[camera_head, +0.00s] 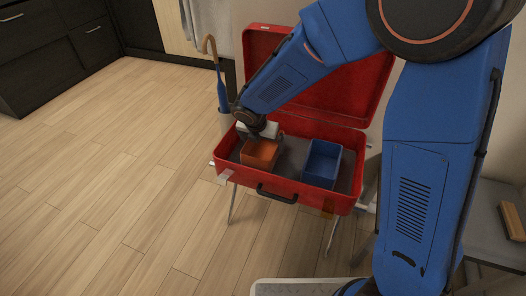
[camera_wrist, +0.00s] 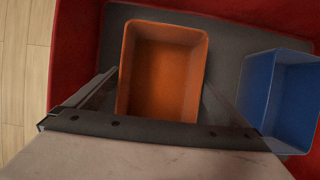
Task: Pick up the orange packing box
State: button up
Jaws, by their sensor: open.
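The orange packing box (camera_head: 261,155) is an open-topped box standing in the left part of an open red suitcase (camera_head: 280,191). In the wrist view the orange box (camera_wrist: 164,72) is upright and empty, in the upper middle of the picture. My gripper (camera_head: 258,134) is over the far side of the orange box in the head view. In the wrist view its two fingers (camera_wrist: 155,100) are spread, one towards each side of the box. The near end of the box is hidden behind the gripper body. I cannot tell whether the fingers touch the box.
A blue box (camera_head: 322,166) stands right of the orange one on the suitcase's grey floor, also in the wrist view (camera_wrist: 283,98). The suitcase's raised lid (camera_head: 340,90) stands behind. A cane and a blue umbrella (camera_head: 221,88) are at its left. Wooden floor is clear in front-left.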

jog(key=c, duration=0.9)
jog(key=shift+r, duration=0.1)
